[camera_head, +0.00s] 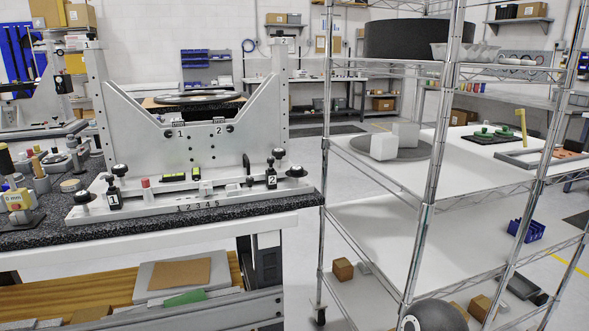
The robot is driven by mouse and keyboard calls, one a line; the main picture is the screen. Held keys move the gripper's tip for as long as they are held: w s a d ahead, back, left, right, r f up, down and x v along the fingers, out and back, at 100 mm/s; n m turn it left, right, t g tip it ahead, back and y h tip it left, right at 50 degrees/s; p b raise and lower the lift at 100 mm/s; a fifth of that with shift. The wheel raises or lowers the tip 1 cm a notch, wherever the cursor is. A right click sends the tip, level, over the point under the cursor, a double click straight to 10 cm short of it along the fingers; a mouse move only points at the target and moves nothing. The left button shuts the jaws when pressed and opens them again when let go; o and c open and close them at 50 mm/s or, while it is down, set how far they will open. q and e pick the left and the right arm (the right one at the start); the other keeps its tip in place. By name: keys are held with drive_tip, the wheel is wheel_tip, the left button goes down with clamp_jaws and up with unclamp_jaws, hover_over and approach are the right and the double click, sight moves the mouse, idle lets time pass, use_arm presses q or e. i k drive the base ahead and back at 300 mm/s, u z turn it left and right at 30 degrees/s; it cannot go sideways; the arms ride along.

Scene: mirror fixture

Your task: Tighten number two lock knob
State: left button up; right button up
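The mirror fixture has a tall pale upright plate (200,148) with a notched top, marked 1 and 2. It stands on a pale base (190,208) on a speckled dark bench top. At the base's right end, a black block labelled 2 (271,181) stands beside a black round knob (279,154). Another black knob (296,171) sits low at the far right end of the base. At the left end is a black block labelled 1 (114,199) with a black knob (120,170) above it. How tight the knobs are cannot be seen. Neither gripper shows.
A wire shelf rack (436,170) stands right of the bench, bearing a grey disc, white blocks and tools. Floor shows between bench and rack.

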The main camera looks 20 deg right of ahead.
sight(296, 172)
drive_tip(key=z, duration=0.95)
drive_tip(key=i, duration=0.15)
drive_tip(key=u, duration=2.8)
drive_tip(key=k, duration=0.8)
drive_tip(key=z, duration=3.1)
drive_tip(key=k, duration=0.1)
drive_tip(key=u, duration=1.7)
drive_tip(key=i, duration=1)
